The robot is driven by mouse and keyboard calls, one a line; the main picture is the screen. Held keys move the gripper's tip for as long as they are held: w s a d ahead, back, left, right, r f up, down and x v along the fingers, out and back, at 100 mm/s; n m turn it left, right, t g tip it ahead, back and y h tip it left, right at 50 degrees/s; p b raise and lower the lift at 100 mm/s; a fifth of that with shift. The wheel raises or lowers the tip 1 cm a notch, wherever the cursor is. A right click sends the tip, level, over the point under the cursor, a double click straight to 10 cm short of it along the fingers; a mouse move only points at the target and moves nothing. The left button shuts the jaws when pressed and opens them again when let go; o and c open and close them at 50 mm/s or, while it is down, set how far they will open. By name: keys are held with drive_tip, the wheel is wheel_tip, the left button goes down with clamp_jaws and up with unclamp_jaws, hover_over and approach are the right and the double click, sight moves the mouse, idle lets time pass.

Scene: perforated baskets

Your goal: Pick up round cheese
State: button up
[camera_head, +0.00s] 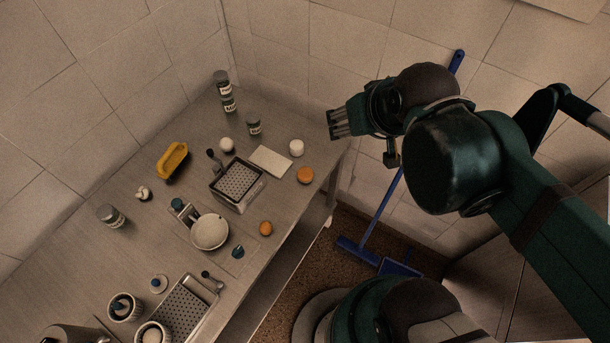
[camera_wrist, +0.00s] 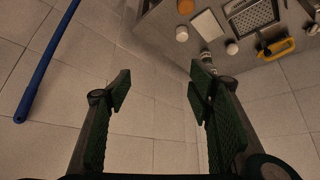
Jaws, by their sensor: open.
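Two things on the table could be the round cheese, and I cannot tell for certain which. One is a squat orange round piece (camera_head: 305,175) near the table's right edge; it also shows at the top of the wrist view (camera_wrist: 186,6). The other is a small white cylinder (camera_head: 296,147) just behind it, also in the wrist view (camera_wrist: 182,33). My gripper (camera_head: 335,124) is open and empty, raised by the table's far right corner, apart from both. In the wrist view its spread fingers (camera_wrist: 160,88) have only wall tiles between them.
A white board (camera_head: 270,161) and a perforated basket (camera_head: 238,183) stand left of these pieces. A blue-handled broom (camera_head: 381,212) stands beyond the table edge.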

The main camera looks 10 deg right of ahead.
drive_tip(key=m+g+h+b, duration=0.1)
drive_tip(key=m+g+b, duration=0.55)
drive_tip(key=m, duration=0.85)
hover_over(305, 173)
drive_tip(key=f, duration=2.7)
drive_tip(key=shift+s+a, duration=0.1)
drive_tip(key=shift+a, duration=0.15)
drive_tip(key=shift+a+f+m+g, duration=0.15)
drive_tip(key=shift+f+m+g, duration=0.2)
drive_tip(key=shift+f, duration=0.35)
drive_tip(key=shift+f, duration=1.3)
